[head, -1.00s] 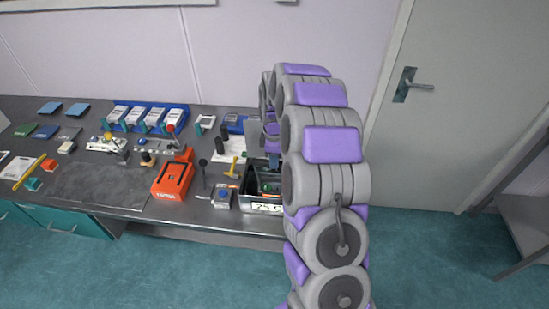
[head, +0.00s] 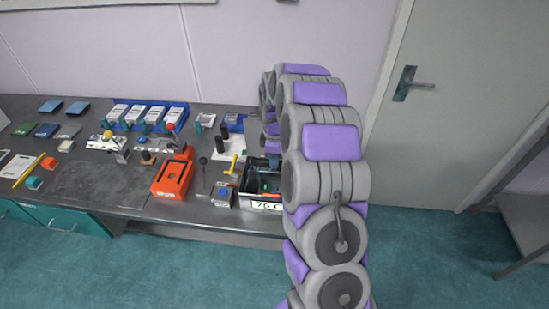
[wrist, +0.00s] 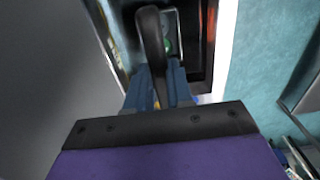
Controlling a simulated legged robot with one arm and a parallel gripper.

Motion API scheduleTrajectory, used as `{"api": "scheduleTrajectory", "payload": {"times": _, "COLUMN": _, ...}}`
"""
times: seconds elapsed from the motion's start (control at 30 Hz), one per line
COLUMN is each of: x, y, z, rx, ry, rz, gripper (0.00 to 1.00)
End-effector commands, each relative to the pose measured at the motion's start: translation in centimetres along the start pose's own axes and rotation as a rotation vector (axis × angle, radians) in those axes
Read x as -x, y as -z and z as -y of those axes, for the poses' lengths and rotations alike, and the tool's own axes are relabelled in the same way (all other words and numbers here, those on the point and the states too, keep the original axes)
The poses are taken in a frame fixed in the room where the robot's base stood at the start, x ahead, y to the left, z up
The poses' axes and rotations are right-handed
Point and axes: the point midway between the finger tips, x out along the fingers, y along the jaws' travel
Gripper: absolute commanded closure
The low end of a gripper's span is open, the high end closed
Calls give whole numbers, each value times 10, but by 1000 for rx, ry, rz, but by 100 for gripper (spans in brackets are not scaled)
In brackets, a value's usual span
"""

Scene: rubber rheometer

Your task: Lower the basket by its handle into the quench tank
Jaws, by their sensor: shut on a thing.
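The quench tank (head: 262,206) is an open dark box with a pale front label, at the bench's front edge beside my arm in the head view. Its dark inner wall (wrist: 200,70) shows in the wrist view. The basket (wrist: 177,22) has a light rim and something green inside; it appears within the tank's outline, but its depth is unclear. My gripper (wrist: 160,96) has blue fingers, shut on the basket's dark arched handle (wrist: 150,32). In the head view my arm hides the gripper and part of the tank.
Left of the tank stand a small blue-grey box (head: 222,194), a yellow hammer-like tool (head: 232,165) and an orange device (head: 173,180). A blue rack (head: 150,114) stands at the back. Bare floor (wrist: 265,60) lies right of the tank in the wrist view.

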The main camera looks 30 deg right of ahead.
Motion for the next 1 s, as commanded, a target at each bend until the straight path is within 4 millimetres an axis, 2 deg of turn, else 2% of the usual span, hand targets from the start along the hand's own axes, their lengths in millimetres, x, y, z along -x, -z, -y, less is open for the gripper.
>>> {"api": "scheduleTrajectory", "payload": {"times": 0.53, "x": -6, "y": 0, "z": 0, "rx": 0, "ry": 0, "rz": 0, "gripper": 100}}
{"api": "scheduleTrajectory", "payload": {"times": 0.57, "x": -5, "y": 0, "z": 0, "rx": 0, "ry": 0, "rz": 0, "gripper": 76}}
{"api": "scheduleTrajectory", "payload": {"times": 0.6, "x": -5, "y": 0, "z": 0, "rx": 0, "ry": 0, "rz": 0, "gripper": 72}}
{"api": "scheduleTrajectory", "payload": {"times": 0.83, "x": -6, "y": 0, "z": 0, "rx": 0, "ry": 0, "rz": 0, "gripper": 50}}
{"api": "scheduleTrajectory", "payload": {"times": 1.0, "x": -6, "y": 0, "z": 0, "rx": 0, "ry": 0, "rz": 0, "gripper": 49}}
